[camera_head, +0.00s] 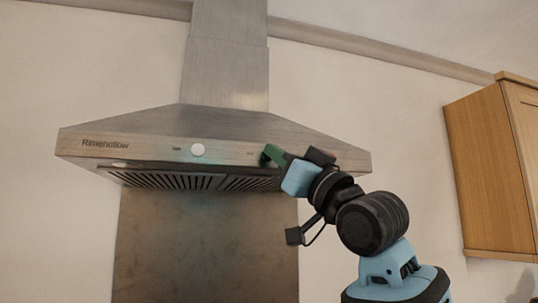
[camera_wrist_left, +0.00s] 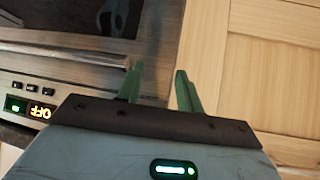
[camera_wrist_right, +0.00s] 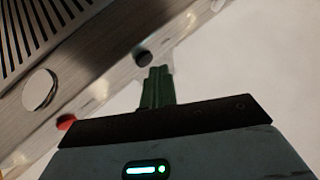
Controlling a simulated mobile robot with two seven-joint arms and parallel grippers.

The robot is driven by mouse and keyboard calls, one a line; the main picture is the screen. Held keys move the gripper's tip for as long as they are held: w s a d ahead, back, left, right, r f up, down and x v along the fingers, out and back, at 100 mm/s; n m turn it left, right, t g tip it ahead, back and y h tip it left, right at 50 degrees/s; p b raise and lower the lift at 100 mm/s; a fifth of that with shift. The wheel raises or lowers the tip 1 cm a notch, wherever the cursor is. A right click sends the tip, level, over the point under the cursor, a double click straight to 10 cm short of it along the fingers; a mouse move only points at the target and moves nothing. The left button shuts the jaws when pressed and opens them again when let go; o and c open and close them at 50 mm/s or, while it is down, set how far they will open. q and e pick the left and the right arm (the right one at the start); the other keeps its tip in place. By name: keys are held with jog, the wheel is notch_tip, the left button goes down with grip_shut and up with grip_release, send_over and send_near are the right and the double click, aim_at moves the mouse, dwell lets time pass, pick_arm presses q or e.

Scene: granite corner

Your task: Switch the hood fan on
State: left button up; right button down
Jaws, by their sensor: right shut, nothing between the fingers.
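The steel range hood (camera_head: 130,140) is on the wall in the head view. A round white knob or light (camera_head: 198,149) sits on its front strip; in the right wrist view a pale disc (camera_wrist_right: 40,90) is at the left. That view also shows a black button (camera_wrist_right: 143,58) and a red button (camera_wrist_right: 66,122) on the strip. My right gripper (camera_head: 270,155) is at the strip, right of the white disc, its green fingers shut and empty. In its wrist view the fingertips (camera_wrist_right: 158,70) are close beside the black button; contact cannot be told. My left gripper (camera_wrist_left: 156,78) is open and empty.
A wooden wall cabinet (camera_head: 490,170) hangs at the right of the head view. Bare wall lies between it and the hood. In the left wrist view, an appliance panel (camera_wrist_left: 60,92) with a lit OFF display is at the left, beside pale wooden fronts (camera_wrist_left: 260,70).

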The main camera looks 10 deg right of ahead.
dwell(0.4)
jog(key=shift+w, duration=0.55)
jog(key=shift+s, duration=0.2)
dwell(0.3)
jog(key=shift+s, duration=0.35)
jog(key=s, duration=0.6)
dwell(0.5)
jog(key=shift+d, duration=0.1)
dwell(2.3)
